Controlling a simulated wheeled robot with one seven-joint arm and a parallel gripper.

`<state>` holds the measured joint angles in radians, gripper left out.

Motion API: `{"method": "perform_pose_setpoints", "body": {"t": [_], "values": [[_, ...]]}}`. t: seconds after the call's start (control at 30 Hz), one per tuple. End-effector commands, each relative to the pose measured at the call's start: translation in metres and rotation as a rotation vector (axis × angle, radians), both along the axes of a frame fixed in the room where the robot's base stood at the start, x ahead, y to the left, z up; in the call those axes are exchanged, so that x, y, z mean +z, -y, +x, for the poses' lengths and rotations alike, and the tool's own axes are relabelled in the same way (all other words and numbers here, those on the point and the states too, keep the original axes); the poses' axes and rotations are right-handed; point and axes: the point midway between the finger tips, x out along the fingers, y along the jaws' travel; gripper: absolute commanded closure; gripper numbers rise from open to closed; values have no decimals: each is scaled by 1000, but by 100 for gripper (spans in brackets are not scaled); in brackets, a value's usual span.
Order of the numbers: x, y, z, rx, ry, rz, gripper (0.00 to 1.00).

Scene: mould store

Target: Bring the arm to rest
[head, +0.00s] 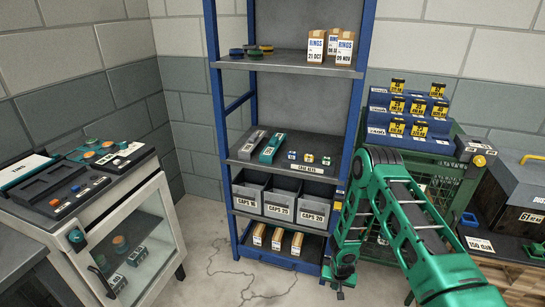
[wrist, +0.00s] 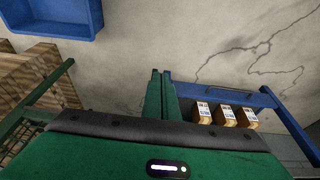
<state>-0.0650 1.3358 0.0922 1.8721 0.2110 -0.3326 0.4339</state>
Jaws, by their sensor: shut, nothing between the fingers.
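My green arm (head: 408,215) rises from the lower right of the head view, bends at the height of the middle shelf, and hangs down in front of the rack's right post. My gripper (head: 340,288) is at its lower end, low beside the bottom shelf, pointing down. In the wrist view the two green fingers of my gripper (wrist: 161,74) lie together, shut and empty, with the concrete floor beyond them. They look apart from the small boxes on the bottom shelf.
The blue rack (head: 219,110) holds boxes, grey bins (head: 281,205) and small parts. A glass-door cabinet (head: 130,245) stands left. A green mesh crate (head: 455,165) with tagged blue trays stands right, near my arm. A blue bin (wrist: 55,18) shows in the wrist view. Floor (head: 205,260) is clear left of the rack.

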Motion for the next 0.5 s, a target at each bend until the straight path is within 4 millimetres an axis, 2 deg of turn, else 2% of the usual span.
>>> {"method": "perform_pose_setpoints", "body": {"t": [0.03, 0.37, 0.5], "values": [[11, 5, 8, -2, 7, -6, 100], [66, 20, 23, 3, -8, -33, 100], [99, 33, 28, -2, -17, -48, 100]]}}
